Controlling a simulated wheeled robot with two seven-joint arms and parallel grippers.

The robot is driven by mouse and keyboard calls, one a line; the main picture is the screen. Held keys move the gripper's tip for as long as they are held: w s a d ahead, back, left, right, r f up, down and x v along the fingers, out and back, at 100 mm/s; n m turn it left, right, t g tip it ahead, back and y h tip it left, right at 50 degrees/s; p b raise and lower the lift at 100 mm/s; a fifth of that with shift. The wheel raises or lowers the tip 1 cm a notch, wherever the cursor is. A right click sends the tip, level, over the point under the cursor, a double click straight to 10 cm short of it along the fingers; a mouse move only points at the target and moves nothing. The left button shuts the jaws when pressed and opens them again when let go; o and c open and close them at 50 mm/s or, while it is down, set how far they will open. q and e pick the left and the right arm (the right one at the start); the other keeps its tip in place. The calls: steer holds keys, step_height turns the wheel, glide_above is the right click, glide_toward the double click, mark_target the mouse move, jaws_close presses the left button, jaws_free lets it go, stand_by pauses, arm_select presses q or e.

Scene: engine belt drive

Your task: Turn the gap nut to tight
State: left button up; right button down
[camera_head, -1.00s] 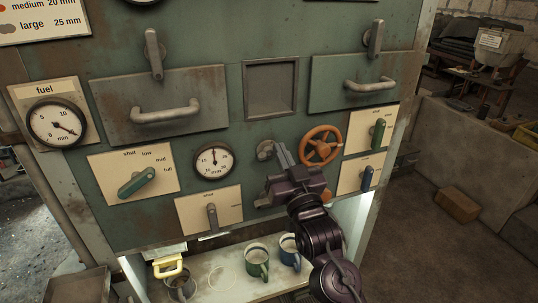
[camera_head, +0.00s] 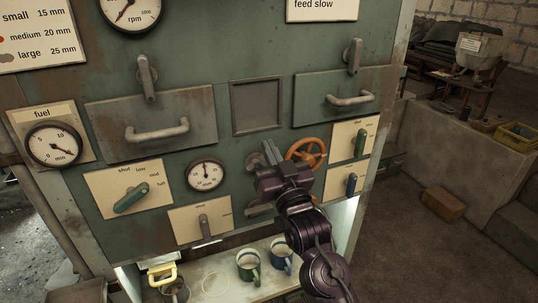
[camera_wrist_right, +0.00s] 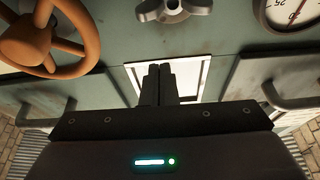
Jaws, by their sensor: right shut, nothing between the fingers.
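The grey lobed metal nut (camera_head: 256,161) sits on the green panel between the small round mm gauge (camera_head: 205,174) and the orange handwheel (camera_head: 306,152). My right gripper partly covers it in the head view. In the right wrist view the nut (camera_wrist_right: 174,9) is cut off by the top edge, with the gauge (camera_wrist_right: 292,14) to its right and the wheel (camera_wrist_right: 38,42) to its left. My right gripper (camera_head: 269,150) is shut and empty, in front of the panel; its fingertips (camera_wrist_right: 160,70) do not grip the nut. My left gripper is not in view.
A square recess (camera_head: 233,108) lies above the nut, between two drawers with bar handles (camera_head: 157,133) (camera_head: 349,100). A grey lever (camera_head: 204,226) and a green lever (camera_head: 131,198) are to the left. Mugs (camera_head: 248,266) stand on the shelf below.

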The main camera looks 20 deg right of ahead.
steer(key=b+v, duration=0.3)
steer(key=v, duration=0.6)
steer(key=shift+s+f+b, duration=0.2)
steer(key=shift+f+b, duration=0.1)
steer(key=shift+f, duration=0.05)
